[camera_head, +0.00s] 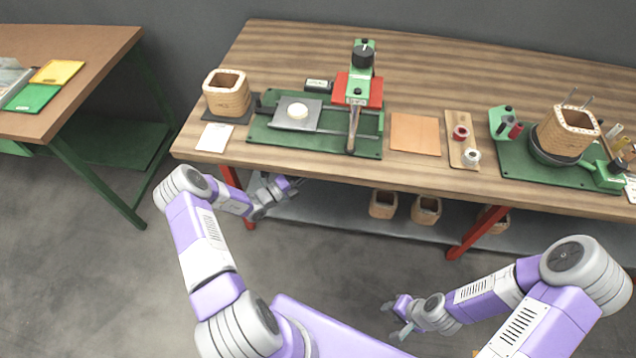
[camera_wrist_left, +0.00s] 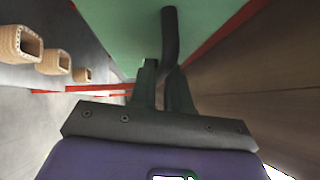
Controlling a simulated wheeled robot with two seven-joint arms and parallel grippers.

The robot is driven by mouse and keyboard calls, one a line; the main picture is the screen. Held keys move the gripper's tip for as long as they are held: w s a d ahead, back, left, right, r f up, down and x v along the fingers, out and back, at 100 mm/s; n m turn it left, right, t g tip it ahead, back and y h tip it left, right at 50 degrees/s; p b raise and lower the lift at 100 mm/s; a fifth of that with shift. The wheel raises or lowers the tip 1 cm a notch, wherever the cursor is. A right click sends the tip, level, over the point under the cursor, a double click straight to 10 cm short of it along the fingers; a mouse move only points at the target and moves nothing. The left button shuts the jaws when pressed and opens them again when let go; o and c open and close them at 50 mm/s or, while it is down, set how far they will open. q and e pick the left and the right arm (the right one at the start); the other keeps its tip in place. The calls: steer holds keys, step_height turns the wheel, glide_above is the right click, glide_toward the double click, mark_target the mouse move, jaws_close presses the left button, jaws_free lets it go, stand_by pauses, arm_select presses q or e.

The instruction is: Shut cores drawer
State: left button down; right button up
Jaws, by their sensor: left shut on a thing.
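The green panel (camera_wrist_left: 115,25), which looks like the cores drawer's front, fills the top of the left wrist view. A dark bar handle (camera_wrist_left: 170,35) runs along it. My left gripper (camera_wrist_left: 164,85) is shut on this handle. In the head view, my left gripper (camera_head: 290,187) is just under the front edge of the left table half. The drawer itself is hidden there by the tabletop, so I cannot tell how far it is open. My right gripper (camera_head: 394,320) is open and empty, low in front of the bench.
The wooden bench (camera_head: 290,50) carries a green winding fixture (camera_head: 365,145), a wooden core (camera_head: 228,95), a brown pad (camera_head: 415,134) and a second green fixture (camera_head: 520,180). Several wooden cores (camera_head: 384,204) sit on the lower shelf. A side table (camera_head: 90,45) stands left. Floor in front is clear.

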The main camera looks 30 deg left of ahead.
arm_select(q)
steer(key=shift+w+a+r, duration=0.1)
steer(key=shift+w+a, duration=0.1)
steer(key=shift+w, duration=0.2)
steer(key=c, duration=1.4)
jaws_free()
steer(key=shift+w, duration=0.1)
steer(key=shift+o, duration=1.2)
steer(key=p+v, duration=0.1)
steer(key=v, duration=0.6)
steer(key=shift+s, duration=0.25)
